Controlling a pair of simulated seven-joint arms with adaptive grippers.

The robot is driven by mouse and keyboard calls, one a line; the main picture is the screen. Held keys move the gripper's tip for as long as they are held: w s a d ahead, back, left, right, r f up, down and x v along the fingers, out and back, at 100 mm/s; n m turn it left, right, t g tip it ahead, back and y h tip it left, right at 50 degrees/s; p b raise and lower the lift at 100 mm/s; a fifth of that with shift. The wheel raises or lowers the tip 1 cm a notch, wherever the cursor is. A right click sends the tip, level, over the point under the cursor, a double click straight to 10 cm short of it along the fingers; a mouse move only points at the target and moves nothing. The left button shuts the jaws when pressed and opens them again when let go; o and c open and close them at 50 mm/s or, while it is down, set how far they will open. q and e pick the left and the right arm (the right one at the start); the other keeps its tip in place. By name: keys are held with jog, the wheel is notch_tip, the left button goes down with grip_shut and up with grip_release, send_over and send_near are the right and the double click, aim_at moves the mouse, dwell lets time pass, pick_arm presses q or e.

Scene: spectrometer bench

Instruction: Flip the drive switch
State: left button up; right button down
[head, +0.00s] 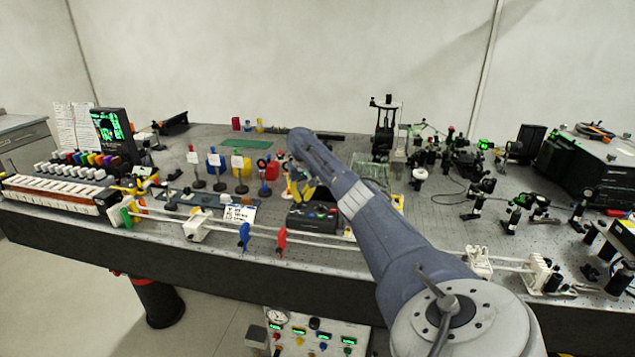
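My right arm reaches in from the lower right, across the bench's front edge. My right gripper (296,185) points down just above and behind a small black control box (313,217). My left gripper is not in view.
White rails with blue (244,237) and red (281,242) clips run along the front edge. Several colored posts stand left of the gripper. Optics mounts crowd the right side. A control panel (330,333) with knobs and displays sits below the bench (350,262).

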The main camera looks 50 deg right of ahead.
aim_at(301, 197)
jog(key=shift+f, duration=0.1)
jog(key=shift+r, duration=3.45)
jog(key=shift+w+a, duration=0.1)
